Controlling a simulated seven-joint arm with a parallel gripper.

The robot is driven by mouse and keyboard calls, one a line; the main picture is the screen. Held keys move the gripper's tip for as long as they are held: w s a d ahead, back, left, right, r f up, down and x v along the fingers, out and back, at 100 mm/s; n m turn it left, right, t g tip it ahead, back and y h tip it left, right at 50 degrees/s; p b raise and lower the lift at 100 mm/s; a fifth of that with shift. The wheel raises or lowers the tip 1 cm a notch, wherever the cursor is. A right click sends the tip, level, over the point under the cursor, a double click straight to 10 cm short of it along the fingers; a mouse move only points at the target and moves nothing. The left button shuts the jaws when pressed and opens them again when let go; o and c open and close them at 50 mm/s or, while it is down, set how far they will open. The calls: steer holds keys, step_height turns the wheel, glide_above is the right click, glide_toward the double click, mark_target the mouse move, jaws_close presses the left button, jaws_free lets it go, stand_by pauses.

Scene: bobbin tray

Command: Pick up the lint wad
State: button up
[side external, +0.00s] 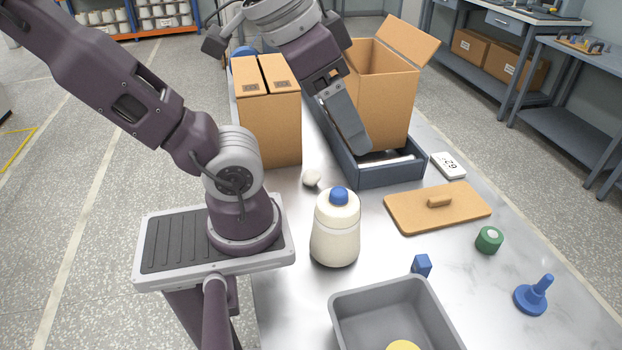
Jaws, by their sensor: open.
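A small off-white rounded lump (311,178), which looks like the lint wad, lies on the metal table between the closed carton and the cream jar. My gripper (358,143) points down over the dark blue tray (392,178), above and to the right of the lump and apart from it. It is open; one broad grey finger shows, and the other is mostly hidden. A white item (388,160) lies in the tray, partly covered by the finger in this view. I cannot tell whether my gripper touches anything in the tray.
A closed carton (270,125) and an open carton (382,105) stand tall near my gripper. The cream jar (336,240) has a blue top. A wooden lid (438,207), green spool (489,240), blue cube (421,265), blue knobbed piece (533,296) and grey bin (345,302) are nearer.

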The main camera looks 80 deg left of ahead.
steer(key=w+a+f+m+g+y, duration=0.15)
steer(key=a+m+g+y, duration=0.45)
steer(key=a, duration=0.7)
step_height(320, 180, up, 2)
steer(key=m+g+y, duration=0.5)
steer(key=m+y, duration=0.1)
steer(key=m, duration=0.1)
glide_above(314, 176)
steer(key=w+d, duration=0.1)
steer(key=d, duration=0.2)
steer(key=shift+m, duration=0.3)
steer(key=f, duration=3)
steer(key=shift+a+f, duration=0.2)
steer(key=shift+s+a+f, duration=0.2)
steer(key=shift+a+f, duration=0.25)
steer(key=shift+a, duration=0.05)
steer(key=shift+s+a+f, duration=0.2)
steer(key=shift+a+f, duration=0.2)
steer(key=shift+a, duration=0.1)
steer(key=shift+s+a+f+t, duration=0.1)
steer(key=shift+a+f+t, duration=0.05)
steer(key=shift+a+t, duration=0.15)
steer(key=c, duration=1.4)
